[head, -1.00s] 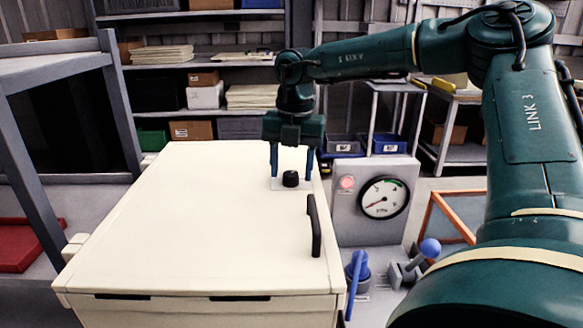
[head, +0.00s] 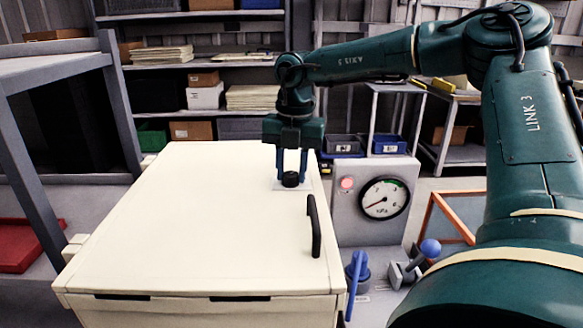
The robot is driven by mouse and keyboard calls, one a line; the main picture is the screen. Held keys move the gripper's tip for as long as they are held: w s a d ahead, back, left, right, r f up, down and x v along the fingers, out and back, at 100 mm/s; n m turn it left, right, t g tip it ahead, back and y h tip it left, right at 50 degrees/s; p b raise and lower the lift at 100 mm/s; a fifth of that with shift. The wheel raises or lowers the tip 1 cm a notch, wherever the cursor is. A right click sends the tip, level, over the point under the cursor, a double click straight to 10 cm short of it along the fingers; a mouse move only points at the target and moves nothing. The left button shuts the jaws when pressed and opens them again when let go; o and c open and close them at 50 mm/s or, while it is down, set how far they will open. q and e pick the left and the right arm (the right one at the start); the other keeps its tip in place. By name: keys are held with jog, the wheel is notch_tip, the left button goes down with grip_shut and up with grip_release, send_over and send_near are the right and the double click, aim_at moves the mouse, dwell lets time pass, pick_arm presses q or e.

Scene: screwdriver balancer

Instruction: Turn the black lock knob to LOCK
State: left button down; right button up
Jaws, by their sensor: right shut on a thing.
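The black lock knob (head: 290,180) sits on a small pale plate (head: 282,189) near the far right corner of the cream lid (head: 190,220). My right gripper (head: 291,174) points straight down over the knob, with its two blue fingers closed on the knob's left and right sides. The knob's marking and its LOCK label are too small to read. My left gripper is not in the head view.
A black handle (head: 314,226) stands up from the lid's right edge. To the right are a grey gauge box (head: 345,212) with a dial (head: 384,198) and lit red lamp (head: 347,183), a blue lever (head: 357,275) and a blue ball-topped lever (head: 430,248). The lid's middle is clear.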

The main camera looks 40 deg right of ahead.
jog(key=n, duration=0.4)
jog(key=shift+w, duration=0.1)
jog(key=n, duration=0.9)
jog(key=shift+n+g, duration=0.3)
jog(key=shift+n+p, duration=0.3)
jog(key=shift+n, duration=1.8)
jog(key=o, duration=1)
jog(key=shift+r, duration=0.1)
